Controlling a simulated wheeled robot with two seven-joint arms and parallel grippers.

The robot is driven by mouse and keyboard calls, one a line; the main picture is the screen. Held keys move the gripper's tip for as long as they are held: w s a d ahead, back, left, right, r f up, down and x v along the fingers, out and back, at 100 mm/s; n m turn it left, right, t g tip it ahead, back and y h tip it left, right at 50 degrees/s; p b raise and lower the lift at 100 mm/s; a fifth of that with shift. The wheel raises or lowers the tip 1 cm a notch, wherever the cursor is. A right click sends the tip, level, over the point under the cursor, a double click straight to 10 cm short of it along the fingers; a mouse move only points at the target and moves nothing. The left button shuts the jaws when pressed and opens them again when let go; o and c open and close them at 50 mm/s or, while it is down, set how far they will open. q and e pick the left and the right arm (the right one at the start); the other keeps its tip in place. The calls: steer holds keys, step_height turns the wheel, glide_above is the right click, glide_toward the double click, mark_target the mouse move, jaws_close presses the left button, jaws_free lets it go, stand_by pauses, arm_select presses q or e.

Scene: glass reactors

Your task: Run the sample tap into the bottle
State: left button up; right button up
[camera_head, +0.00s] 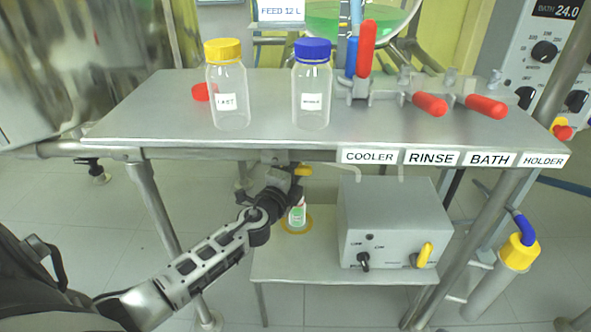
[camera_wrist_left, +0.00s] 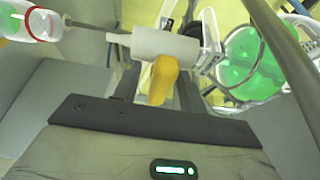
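The sample tap shows in the left wrist view as a pale cylinder (camera_wrist_left: 165,46) with a yellow handle (camera_wrist_left: 163,78). The handle also shows in the head view (camera_head: 303,171), under the table's front edge. My left gripper (camera_head: 288,182) is at the tap, its dark fingers (camera_wrist_left: 163,92) around or beside the handle; whether they press on it I cannot tell. A small clear bottle (camera_head: 297,216) with green in it stands upright on the lower shelf, below the tap. It also shows in the left wrist view (camera_wrist_left: 42,22), with a red ring. My right gripper is out of view.
Bottles with yellow (camera_head: 226,90) and blue (camera_head: 312,88) caps stand on the steel table (camera_head: 160,115). Red-handled valves (camera_head: 430,104) are at its right. A grey box (camera_head: 390,225) stands right of the small bottle on the lower shelf (camera_head: 300,262). A green-filled glass vessel (camera_head: 325,22) is behind.

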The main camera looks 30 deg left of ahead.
arm_select(q)
steer(key=s+d+b, duration=0.1)
steer(key=s+d, duration=0.1)
steer(key=s, duration=1.3)
steer(key=shift+s+d, duration=0.2)
steer(key=shift+s, duration=0.2)
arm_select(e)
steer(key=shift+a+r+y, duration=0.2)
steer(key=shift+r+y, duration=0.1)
arm_select(q)
steer(key=shift+d+r, duration=0.1)
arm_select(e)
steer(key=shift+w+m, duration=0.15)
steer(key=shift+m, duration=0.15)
